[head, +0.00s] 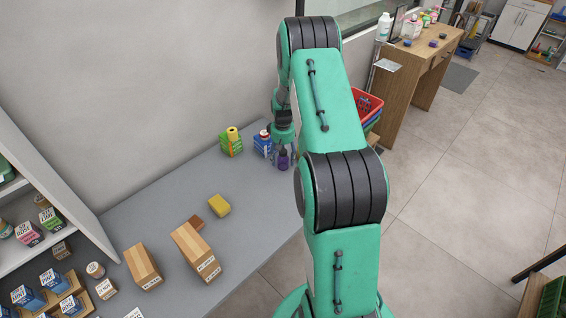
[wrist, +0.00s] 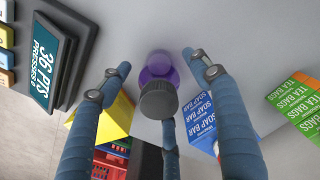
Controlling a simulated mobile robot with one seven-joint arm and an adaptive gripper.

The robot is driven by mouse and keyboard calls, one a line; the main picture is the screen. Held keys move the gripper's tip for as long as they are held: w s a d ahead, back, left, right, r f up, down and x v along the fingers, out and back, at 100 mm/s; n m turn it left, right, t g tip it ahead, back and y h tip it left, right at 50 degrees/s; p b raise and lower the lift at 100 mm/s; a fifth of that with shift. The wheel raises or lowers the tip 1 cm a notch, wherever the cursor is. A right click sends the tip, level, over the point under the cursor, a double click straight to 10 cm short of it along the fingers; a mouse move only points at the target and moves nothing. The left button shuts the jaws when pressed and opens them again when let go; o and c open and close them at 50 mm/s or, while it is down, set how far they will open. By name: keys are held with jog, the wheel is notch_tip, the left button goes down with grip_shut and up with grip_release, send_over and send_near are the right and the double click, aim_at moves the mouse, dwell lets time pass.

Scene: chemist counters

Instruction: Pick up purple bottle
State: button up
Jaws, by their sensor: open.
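The purple bottle (head: 283,160) stands at the far right end of the grey counter, partly hidden by my gripper (head: 284,147). In the wrist view, the bottle's purple body (wrist: 163,68) and dark grey cap (wrist: 158,99) show between the blue fingers of my gripper (wrist: 157,66). The fingers are spread around the bottle, with visible gaps at the left and right. Whether the lower finger touches the cap cannot be told.
Blue soap bar boxes (wrist: 201,118) stand close to the right finger. Green and orange tea bag boxes (wrist: 300,98) are farther right. A dark sign (wrist: 55,62) and a yellow item (wrist: 116,116) lie left. Boxes (head: 143,266) crowd the near counter; its middle (head: 175,195) is clear.

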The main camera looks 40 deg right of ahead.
jog(key=shift+f, duration=0.95)
jog(key=c, duration=1.2)
